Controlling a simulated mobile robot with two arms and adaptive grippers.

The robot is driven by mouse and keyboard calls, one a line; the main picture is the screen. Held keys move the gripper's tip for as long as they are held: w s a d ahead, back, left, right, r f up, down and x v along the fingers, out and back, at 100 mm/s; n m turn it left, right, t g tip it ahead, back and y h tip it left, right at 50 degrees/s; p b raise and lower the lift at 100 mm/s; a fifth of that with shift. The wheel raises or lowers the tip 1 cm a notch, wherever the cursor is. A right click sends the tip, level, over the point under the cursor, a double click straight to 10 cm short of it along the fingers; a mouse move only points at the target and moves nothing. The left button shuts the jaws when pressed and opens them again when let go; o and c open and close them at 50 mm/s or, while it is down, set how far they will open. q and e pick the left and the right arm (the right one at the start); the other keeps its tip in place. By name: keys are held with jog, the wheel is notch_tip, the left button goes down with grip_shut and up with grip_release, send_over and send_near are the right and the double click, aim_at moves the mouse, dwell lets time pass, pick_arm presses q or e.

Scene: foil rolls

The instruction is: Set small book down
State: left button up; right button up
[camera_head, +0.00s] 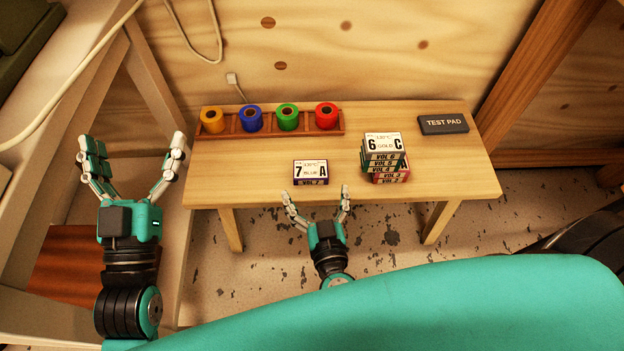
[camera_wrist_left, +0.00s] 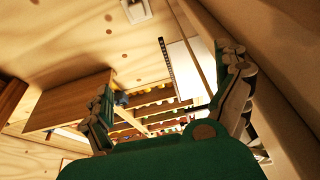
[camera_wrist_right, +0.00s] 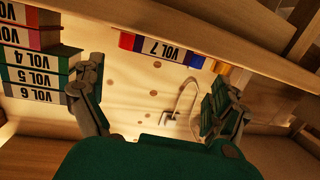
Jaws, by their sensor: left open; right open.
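The small book, marked 7, BLUE, A and VOL 7 (camera_head: 311,171), lies flat on the wooden table near its front edge, left of the book stack. Its VOL 7 spine (camera_wrist_right: 163,49) also shows in the right wrist view. My right gripper (camera_head: 317,191) is open and empty, just in front of the table edge below this book, not touching it. My left gripper (camera_head: 132,142) is open and empty, left of the table and away from the book. In the left wrist view, its fingers (camera_wrist_left: 168,85) are spread with nothing between them.
A stack of several volumes (camera_head: 383,157), with 6 GOLD C on top, stands right of the small book. A black TEST PAD (camera_head: 443,124) lies at the back right. A wooden rack (camera_head: 268,126) holds yellow, blue, green and red rolls along the back left. The table's front left is clear.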

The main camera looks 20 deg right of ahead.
jog(key=d+f+v, duration=0.1)
jog(key=v, duration=0.5)
jog(key=w+a+r+n+t+y, duration=0.1)
jog(key=w+a+r+n+y, duration=0.2)
jog(key=w+r+y, duration=0.35)
pick_arm(q)
jog(key=r+t, duration=0.1)
jog(key=s+r+t, duration=0.1)
jog(key=shift+s+r+h, duration=0.15)
jog(key=shift+r+h, duration=0.15)
jog(key=shift+r, duration=0.1)
pick_arm(e)
jog(key=d+r+t+y, duration=0.1)
jog(key=d+r+t, duration=0.1)
jog(key=r, duration=0.9)
jog(key=d+r+n+t+y, duration=0.1)
jog(key=r+t, duration=0.3)
jog(key=r, duration=0.7)
jog(key=shift+d+n, duration=0.3)
jog(key=shift+d, duration=0.05)
jog(key=shift+w, duration=0.15)
